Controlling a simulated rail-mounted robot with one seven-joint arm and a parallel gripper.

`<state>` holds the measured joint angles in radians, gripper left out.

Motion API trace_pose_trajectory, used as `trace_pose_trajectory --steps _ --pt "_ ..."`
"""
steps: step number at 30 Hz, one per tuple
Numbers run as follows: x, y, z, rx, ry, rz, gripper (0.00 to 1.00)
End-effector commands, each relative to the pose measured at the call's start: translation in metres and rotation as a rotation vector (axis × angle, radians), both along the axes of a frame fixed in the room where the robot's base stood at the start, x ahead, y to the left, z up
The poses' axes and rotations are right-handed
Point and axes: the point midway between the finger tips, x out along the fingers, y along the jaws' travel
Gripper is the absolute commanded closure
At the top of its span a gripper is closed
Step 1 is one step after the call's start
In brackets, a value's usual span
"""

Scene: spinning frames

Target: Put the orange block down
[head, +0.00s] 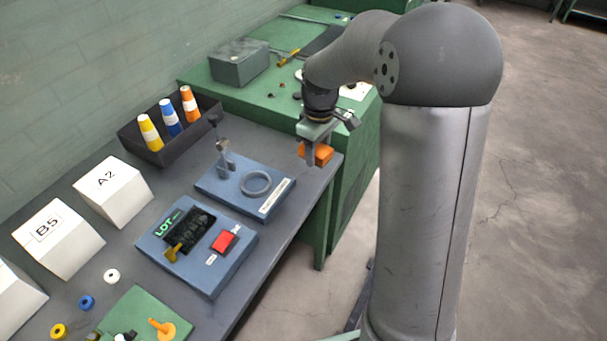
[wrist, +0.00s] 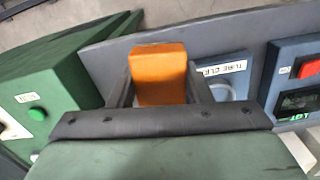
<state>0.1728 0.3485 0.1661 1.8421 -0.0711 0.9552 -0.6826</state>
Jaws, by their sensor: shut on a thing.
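The orange block (wrist: 158,75) is between the two fingers of my gripper (wrist: 160,95) in the wrist view. The fingers are shut on it, one on each side. In the head view, the orange block (head: 318,153) shows beside a finger of my gripper (head: 312,156), at the far right end of the grey bench (head: 290,160). I cannot tell whether the block touches the bench top or hangs just above it.
A blue plate with a grey ring (head: 255,183) lies left of my gripper. A blue box with a red button (head: 224,241) is nearer. A dark rack (head: 150,150) holds coloured cones. A green cabinet (head: 355,130) adjoins the bench. The bench edge is close.

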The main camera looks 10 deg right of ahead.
Motion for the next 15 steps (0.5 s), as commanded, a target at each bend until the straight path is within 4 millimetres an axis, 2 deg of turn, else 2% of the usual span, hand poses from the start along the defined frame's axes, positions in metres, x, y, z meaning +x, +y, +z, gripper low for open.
trace_pose_trajectory --steps 1,5,8,15 --pt "0.001 -0.001 -0.007 0.000 -0.005 0.043 0.80" --pt "0.003 -0.002 0.000 0.002 -0.001 0.119 0.80" --pt "0.013 0.000 0.000 0.003 0.002 0.139 0.80" --pt "0.069 0.007 -0.024 0.003 0.004 0.140 0.80"
